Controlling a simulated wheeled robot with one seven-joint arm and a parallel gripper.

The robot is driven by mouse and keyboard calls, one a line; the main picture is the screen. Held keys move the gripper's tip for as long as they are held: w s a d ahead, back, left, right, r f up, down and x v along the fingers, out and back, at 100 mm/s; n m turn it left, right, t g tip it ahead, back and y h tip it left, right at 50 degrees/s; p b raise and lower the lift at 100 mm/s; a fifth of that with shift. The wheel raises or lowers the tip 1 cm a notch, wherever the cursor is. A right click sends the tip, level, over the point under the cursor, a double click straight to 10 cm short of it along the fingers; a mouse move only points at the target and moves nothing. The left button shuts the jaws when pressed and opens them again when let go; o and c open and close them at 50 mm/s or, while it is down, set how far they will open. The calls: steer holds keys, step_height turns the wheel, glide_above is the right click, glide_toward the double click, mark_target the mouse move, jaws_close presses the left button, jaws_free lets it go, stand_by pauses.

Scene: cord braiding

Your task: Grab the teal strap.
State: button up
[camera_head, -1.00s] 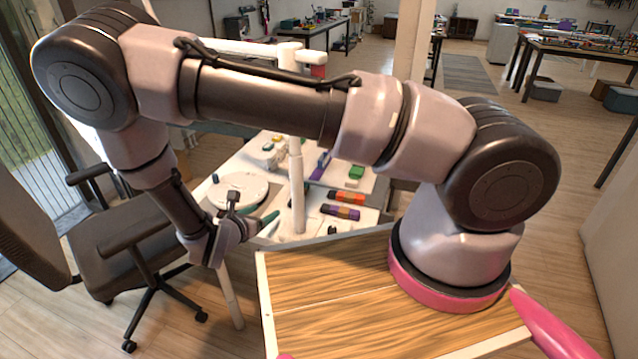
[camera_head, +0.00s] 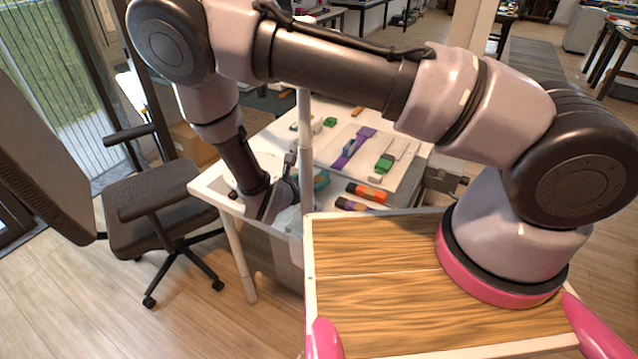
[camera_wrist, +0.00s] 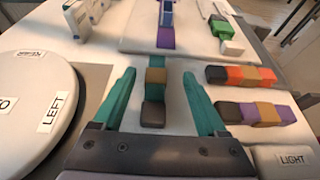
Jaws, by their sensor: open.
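The teal strap (camera_wrist: 156,60) lies on the white table in the wrist view. It has a tan band and a dark brown block at its near end. My gripper (camera_wrist: 159,75) is open, with one teal finger on each side of the strap. The strap's banded part is between the fingers, with a visible gap on both sides. Whether the fingers are at the strap's height is hard to tell.
To the right lie an orange strap (camera_wrist: 241,76) and a purple strap (camera_wrist: 254,113). A round white disc (camera_wrist: 35,105) marked LEFT is at the left. A pale board (camera_wrist: 135,40) with a purple piece and a green piece is beyond. A white post (camera_head: 306,150) stands near my wrist.

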mark_target(322, 175)
steer(key=shift+a+x, duration=0.2)
steer(key=shift+x, duration=2.6)
jaws_close()
